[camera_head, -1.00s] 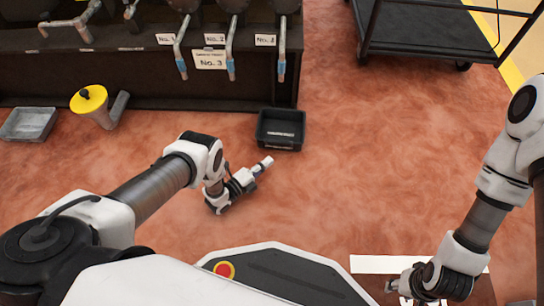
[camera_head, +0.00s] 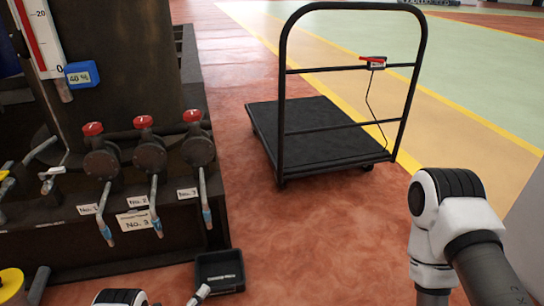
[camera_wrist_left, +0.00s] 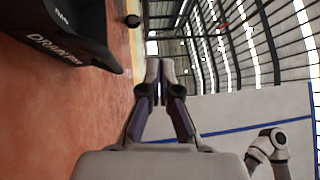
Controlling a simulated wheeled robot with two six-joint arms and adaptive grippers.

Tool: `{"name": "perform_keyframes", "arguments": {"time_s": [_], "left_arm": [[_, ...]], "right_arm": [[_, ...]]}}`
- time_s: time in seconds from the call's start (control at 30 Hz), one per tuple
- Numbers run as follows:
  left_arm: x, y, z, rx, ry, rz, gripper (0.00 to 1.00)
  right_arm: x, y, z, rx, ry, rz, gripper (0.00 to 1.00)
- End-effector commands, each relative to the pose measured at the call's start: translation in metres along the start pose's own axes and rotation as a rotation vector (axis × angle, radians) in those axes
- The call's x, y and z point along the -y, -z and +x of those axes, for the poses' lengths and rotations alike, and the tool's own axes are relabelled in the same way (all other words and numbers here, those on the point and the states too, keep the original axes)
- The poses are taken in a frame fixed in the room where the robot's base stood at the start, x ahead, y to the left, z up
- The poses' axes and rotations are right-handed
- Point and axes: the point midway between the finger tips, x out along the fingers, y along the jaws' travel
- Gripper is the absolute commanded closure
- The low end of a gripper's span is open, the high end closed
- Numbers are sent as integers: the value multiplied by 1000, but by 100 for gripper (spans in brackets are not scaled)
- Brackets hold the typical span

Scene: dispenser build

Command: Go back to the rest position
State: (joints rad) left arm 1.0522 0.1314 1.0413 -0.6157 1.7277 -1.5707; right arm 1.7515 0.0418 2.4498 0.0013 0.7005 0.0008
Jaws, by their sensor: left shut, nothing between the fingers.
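My left gripper (camera_head: 203,291) pokes up at the bottom edge of the head view, just below the small black bin. Most of that arm is cut off by the frame. In the left wrist view the left gripper's two fingers (camera_wrist_left: 158,75) are together, with nothing held between them. My right arm (camera_head: 446,215) stands at the right of the head view. Its gripper is out of the frame.
The black bin (camera_head: 220,277) sits on the red floor before the dispenser valves (camera_head: 146,157). A black cart (camera_head: 318,140) stands behind. A yellow-lidded can (camera_head: 12,283) is at lower left. Floor between bin and right arm is clear.

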Motion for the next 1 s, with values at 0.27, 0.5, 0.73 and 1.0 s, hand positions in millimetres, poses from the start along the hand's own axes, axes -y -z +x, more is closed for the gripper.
{"name": "perform_keyframes", "arguments": {"time_s": [0.27,0.5,0.73,1.0], "left_arm": [[118,-20,66,138,-189,-210,100],[143,30,-61,617,-768,-914,100],[152,89,-205,1148,-1061,-1288,100],[197,118,-275,1716,-1028,-1560,100]], "right_arm": [[0,0,-38,1,0,-1,60],[1,-1,-57,2,0,-3,60],[1,-1,-56,2,0,-3,60],[1,-1,-83,4,0,-4,60]]}}
